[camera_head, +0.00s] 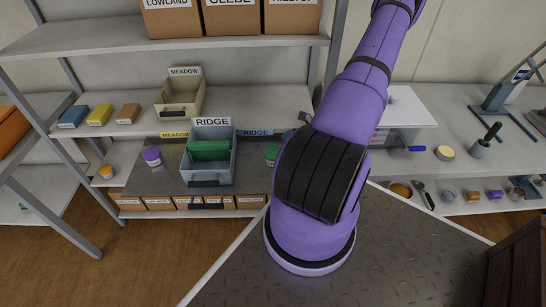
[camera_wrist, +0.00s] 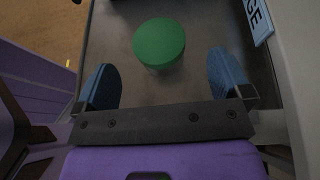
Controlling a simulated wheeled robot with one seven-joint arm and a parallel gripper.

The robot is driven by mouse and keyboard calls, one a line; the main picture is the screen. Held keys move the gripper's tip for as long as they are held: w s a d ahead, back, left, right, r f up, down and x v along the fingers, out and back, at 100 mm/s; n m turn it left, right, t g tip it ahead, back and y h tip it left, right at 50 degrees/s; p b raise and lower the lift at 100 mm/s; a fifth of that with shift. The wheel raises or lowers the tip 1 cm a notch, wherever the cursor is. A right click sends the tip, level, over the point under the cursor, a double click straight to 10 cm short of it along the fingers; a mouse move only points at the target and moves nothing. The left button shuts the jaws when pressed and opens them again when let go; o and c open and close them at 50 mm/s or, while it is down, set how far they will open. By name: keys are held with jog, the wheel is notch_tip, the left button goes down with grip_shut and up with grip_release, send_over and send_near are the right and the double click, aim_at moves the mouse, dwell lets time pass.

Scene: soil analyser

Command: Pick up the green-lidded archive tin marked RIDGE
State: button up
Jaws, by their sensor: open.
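The green-lidded tin (camera_wrist: 160,45) stands upright in the wrist view, its round lid towards the camera and a pale body just showing below. In the head view the tin (camera_head: 272,155) is at the right of a dark metal surface, near a blue RIDGE label (camera_head: 256,132) and partly hidden by my arm. Any marking on the tin is not readable. My gripper (camera_wrist: 162,65) is open and empty, with blue fingers to either side of and slightly short of the tin. My gripper cannot be made out in the head view.
A purple-lidded tin (camera_head: 152,155) stands left by a yellow MEADOW label (camera_head: 174,134). A grey RIDGE bin (camera_head: 221,165) with green contents stands between the tins. A beige MEADOW bin (camera_head: 180,97) sits on the shelf behind. Cardboard boxes (camera_head: 160,202) line the shelf below.

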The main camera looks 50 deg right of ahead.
jog(key=shift+x, duration=2.75)
jog(key=shift+f, duration=0.1)
jog(key=shift+c, duration=0.4)
jog(key=c, duration=1.1)
